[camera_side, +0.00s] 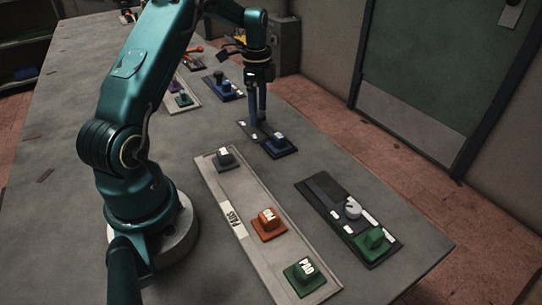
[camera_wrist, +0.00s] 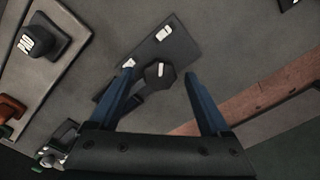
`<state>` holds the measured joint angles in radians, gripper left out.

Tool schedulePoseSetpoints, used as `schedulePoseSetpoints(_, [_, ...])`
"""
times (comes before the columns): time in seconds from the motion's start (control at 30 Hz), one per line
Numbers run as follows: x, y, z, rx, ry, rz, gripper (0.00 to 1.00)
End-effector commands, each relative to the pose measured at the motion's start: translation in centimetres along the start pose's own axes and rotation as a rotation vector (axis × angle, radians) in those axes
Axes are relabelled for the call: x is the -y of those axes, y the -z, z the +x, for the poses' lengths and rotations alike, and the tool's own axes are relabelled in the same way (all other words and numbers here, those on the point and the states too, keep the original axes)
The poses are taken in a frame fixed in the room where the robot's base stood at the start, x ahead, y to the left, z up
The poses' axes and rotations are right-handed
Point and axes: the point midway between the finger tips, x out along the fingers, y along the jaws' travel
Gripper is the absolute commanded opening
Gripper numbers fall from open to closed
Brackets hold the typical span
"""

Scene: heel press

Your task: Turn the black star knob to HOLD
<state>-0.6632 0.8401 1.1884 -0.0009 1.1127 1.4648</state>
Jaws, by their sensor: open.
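The black star knob (camera_wrist: 160,76) sits on a dark plate (camera_wrist: 182,50) in the wrist view, with a small white mark on its top. Two white labels lie on the plate, one above the knob (camera_wrist: 164,33) and one to its left (camera_wrist: 128,64); their words are too small to read. My gripper (camera_wrist: 160,74) is open, its two blue fingers apart on either side of the knob in the picture. I cannot tell whether they touch it. In the side view my gripper (camera_side: 257,122) points down at the dark plate, and the knob is not clearly visible there.
A pale strip (camera_side: 232,220) carries grey, orange and green pads. A dark panel (camera_side: 322,188) holds a white knob (camera_side: 352,208) and a green block (camera_side: 374,239). More panels stand farther back. Bare table lies between them.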

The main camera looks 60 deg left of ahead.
Motion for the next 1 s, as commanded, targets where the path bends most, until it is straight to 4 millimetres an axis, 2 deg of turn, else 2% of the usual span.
schedulePoseSetpoints(0.43, [0.1,0.0,-4.8,-0.001,0.003,0.0,0.81])
schedulePoseSetpoints(1.0, [0.0,0.0,-5.1,0.0,0.001,0.0,0.81])
